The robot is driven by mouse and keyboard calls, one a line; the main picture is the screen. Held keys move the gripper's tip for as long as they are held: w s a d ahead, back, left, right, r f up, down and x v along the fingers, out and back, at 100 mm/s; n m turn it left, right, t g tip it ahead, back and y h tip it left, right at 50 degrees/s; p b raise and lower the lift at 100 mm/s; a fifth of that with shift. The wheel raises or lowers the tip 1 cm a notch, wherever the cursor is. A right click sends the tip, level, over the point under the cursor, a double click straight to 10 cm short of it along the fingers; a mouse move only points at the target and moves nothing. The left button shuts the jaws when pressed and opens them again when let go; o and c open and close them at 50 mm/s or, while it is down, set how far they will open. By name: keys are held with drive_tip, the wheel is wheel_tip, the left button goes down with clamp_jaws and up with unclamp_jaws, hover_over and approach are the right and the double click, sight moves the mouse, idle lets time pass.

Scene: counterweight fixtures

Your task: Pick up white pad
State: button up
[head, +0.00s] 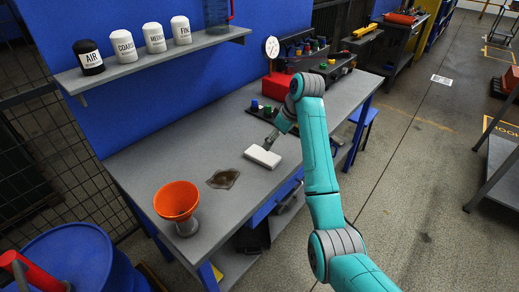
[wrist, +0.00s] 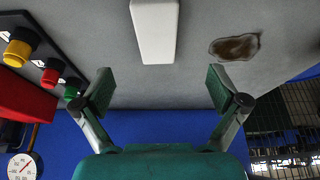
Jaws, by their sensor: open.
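The white pad (head: 262,157) is a flat white block lying on the grey workbench in the head view. In the wrist view the pad (wrist: 155,30) shows at the top centre, partly cut off by the frame edge. My gripper (head: 269,143) is just behind the pad in the head view, close to it. In the wrist view my gripper (wrist: 160,88) has its two fingers wide apart with nothing between them. The pad lies beyond the fingertips, roughly centred between them. I cannot tell the gripper's exact height over the bench.
An orange funnel (head: 176,200) and a dark brown patch (head: 223,178) are on the workbench (head: 140,165), left of the pad. Coloured knobs (wrist: 20,46) and a red box (head: 277,86) stand behind the gripper. A shelf (head: 150,62) with several labelled containers hangs above.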

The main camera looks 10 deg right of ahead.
sight(264, 155)
drive_tip(key=x, duration=1)
drive_tip(key=shift+w+f, duration=0.2)
drive_tip(key=shift+w, duration=0.15)
drive_tip(key=c, duration=1)
